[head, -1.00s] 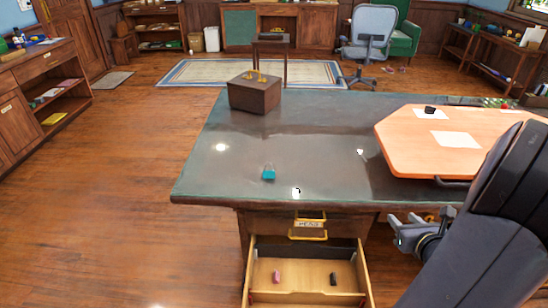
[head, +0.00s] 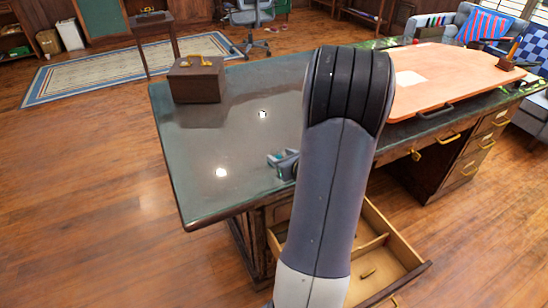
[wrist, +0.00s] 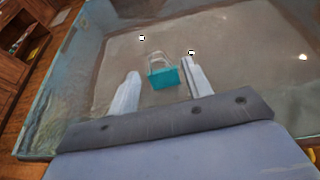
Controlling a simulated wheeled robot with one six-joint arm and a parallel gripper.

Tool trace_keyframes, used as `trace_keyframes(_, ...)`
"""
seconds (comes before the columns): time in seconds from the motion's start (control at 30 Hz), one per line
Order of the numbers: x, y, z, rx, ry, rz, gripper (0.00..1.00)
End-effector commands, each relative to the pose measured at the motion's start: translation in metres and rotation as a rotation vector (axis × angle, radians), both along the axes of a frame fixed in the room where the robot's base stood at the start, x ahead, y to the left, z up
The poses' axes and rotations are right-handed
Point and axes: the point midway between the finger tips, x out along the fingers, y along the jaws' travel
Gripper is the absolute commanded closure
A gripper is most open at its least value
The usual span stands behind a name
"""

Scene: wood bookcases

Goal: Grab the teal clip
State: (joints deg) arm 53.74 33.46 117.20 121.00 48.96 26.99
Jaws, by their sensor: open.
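The teal clip (wrist: 164,79) has a solid teal body and a pale wire loop at its far end. It lies on the dark green desk top (head: 190,135). In the wrist view it shows between the two pale fingers of my gripper (wrist: 161,67), touching neither that I can see. The fingers are spread and hold nothing. In the head view my gripper (head: 280,160) is low over the desk near its front edge. The height of the fingers above the desk is hard to tell.
A brown box (head: 196,83) with a gold handle stands at the desk's back left. An orange board (head: 450,72) covers the desk's right part. A drawer (head: 400,262) is pulled out below the front edge. The desk around the clip is clear.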

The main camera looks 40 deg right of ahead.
Motion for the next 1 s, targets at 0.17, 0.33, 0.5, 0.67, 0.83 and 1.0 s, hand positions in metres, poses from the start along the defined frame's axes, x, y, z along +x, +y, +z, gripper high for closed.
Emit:
trace_keyframes(0.17,0.028,-0.001,-0.009,0.002,0.002,0.004,0.53)
trace_keyframes(0.33,0.041,-0.004,-0.015,0.001,0.001,0.001,0.53)
trace_keyframes(0.5,0.042,-0.004,-0.015,0.0,0.001,0.0,0.53)
trace_keyframes(0.67,0.041,-0.004,-0.015,0.001,0.001,0.001,0.61)
trace_keyframes(0.83,0.041,-0.004,-0.015,0.001,0.001,0.001,0.75)
trace_keyframes(1.0,0.041,-0.004,-0.015,0.001,0.001,0.001,0.89)
